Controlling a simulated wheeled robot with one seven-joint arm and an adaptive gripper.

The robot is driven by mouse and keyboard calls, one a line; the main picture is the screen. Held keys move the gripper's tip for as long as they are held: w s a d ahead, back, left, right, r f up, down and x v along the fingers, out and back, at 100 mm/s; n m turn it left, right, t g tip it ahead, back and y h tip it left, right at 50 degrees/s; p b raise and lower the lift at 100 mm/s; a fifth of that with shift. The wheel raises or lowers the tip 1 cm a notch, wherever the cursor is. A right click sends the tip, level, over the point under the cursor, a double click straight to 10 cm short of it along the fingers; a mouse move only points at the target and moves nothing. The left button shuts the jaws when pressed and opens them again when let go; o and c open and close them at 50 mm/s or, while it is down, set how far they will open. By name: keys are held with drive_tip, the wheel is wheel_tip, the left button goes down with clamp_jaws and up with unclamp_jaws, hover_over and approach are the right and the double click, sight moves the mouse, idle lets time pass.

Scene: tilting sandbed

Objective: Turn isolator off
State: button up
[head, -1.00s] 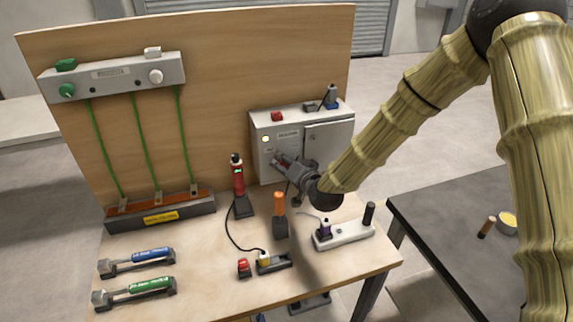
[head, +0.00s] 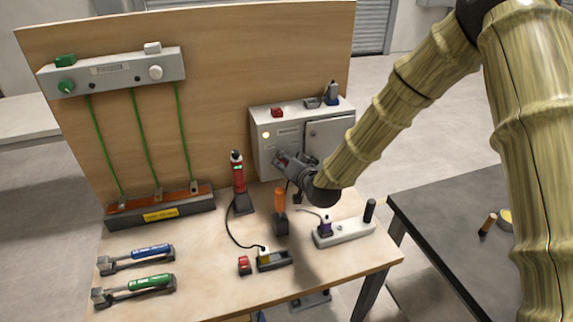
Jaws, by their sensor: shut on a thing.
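A light grey isolator box (head: 262,147) stands against the wooden back board, with a lit yellowish lamp (head: 266,135) on its front and a door panel (head: 328,138) on its right half. My gripper (head: 280,160) is at the lower left of the box front, below the lamp. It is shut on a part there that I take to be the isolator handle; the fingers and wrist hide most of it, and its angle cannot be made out.
A grey socket strip (head: 345,232) lies to the right. Green and blue-handled tools (head: 150,252) lie front left. A red padlock (head: 277,112) sits on the box.

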drive_tip(key=n+h+b, duration=0.1)
drive_tip(key=n+b, duration=0.1)
drive_tip(key=n, duration=0.1)
drive_tip(key=shift+a+f+h, duration=0.1)
drive_tip(key=shift+a+h, duration=0.05)
drive_tip(key=shift+h, duration=0.25)
drive_tip(key=shift+s+a+n+t+h+b, duration=0.1)
drive_tip(key=shift+n+t+h+b, duration=0.5)
drive_tip(key=shift+n+b, duration=0.6)
drive_tip(key=o, duration=1)
drive_tip(key=shift+o, duration=0.2)
drive_tip(key=v, duration=1.2)
drive_tip(key=shift+a, duration=0.1)
